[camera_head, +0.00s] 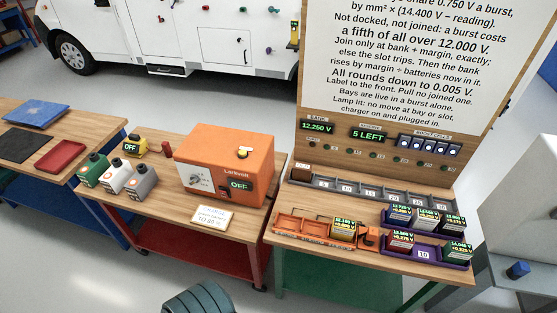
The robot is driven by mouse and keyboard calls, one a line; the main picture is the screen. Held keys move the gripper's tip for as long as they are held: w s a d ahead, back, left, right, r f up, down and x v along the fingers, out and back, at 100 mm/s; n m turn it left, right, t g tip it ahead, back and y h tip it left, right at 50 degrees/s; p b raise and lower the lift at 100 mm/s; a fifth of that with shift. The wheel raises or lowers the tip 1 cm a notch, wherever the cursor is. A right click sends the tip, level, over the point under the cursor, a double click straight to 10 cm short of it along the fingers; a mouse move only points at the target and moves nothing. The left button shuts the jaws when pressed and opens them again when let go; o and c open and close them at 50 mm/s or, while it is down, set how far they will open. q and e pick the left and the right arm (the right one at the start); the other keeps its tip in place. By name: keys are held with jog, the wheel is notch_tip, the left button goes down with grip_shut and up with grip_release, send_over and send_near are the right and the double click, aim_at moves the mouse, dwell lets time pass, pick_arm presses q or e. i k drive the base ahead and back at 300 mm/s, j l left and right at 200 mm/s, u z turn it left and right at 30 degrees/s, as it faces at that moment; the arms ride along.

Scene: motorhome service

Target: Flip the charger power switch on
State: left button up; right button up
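A large orange box (222,158), which looks like the charger, stands on the wooden top of a red cart. Its front has a pale dial plate (200,180) on the left and a dark display (240,186) reading OFF in green on the right. A small dark part beside the display may be the switch; its position is too small to tell. Neither of my grippers is in view.
Green, white and grey containers (115,174) stand left of the orange box. A small sign (213,218) lies in front of it. The right bench (385,255) holds battery trays below a large text board (425,60). A dark ribbed object (200,300) shows at the bottom edge.

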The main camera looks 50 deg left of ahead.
aim_at(223, 194)
jog(key=u, duration=0.4)
jog(key=j+u, duration=0.1)
jog(key=u, duration=0.75)
jog(key=j+u, duration=0.1)
jog(key=u, duration=0.7)
